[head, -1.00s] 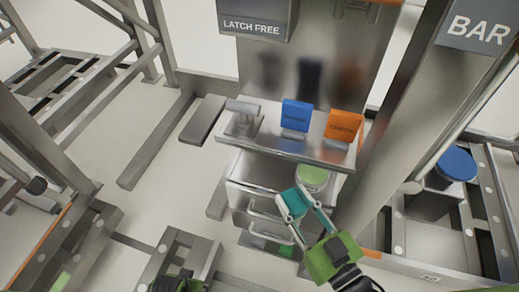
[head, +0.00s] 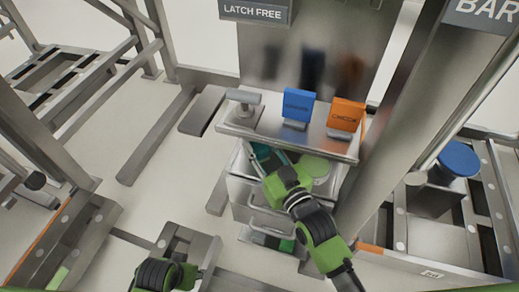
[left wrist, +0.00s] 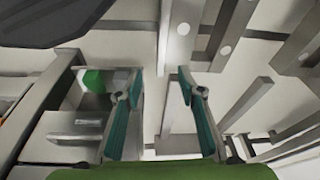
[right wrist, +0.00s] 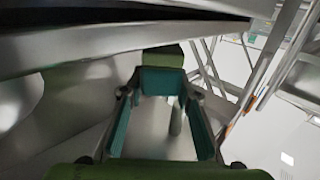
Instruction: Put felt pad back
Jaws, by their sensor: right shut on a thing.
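The felt pad appears to be the teal piece (right wrist: 162,82) spanning my right fingertips in the right wrist view; a dark green block shows just beyond it. My right gripper (right wrist: 162,90) is shut on this piece. In the head view the right gripper (head: 262,158) reaches under the front edge of the shelf (head: 290,147), above the drawer unit (head: 240,190); the pad is mostly hidden there. A light green disc (head: 315,166) lies to the right of the gripper. My left gripper (left wrist: 157,88) is open and empty in the left wrist view, low in front.
A grey T-shaped handle (head: 243,100), a blue block (head: 298,104) and an orange block (head: 346,115) stand on the shelf. A steel post rises on the right. A blue round knob (head: 459,158) sits farther right. Open floor shows at left.

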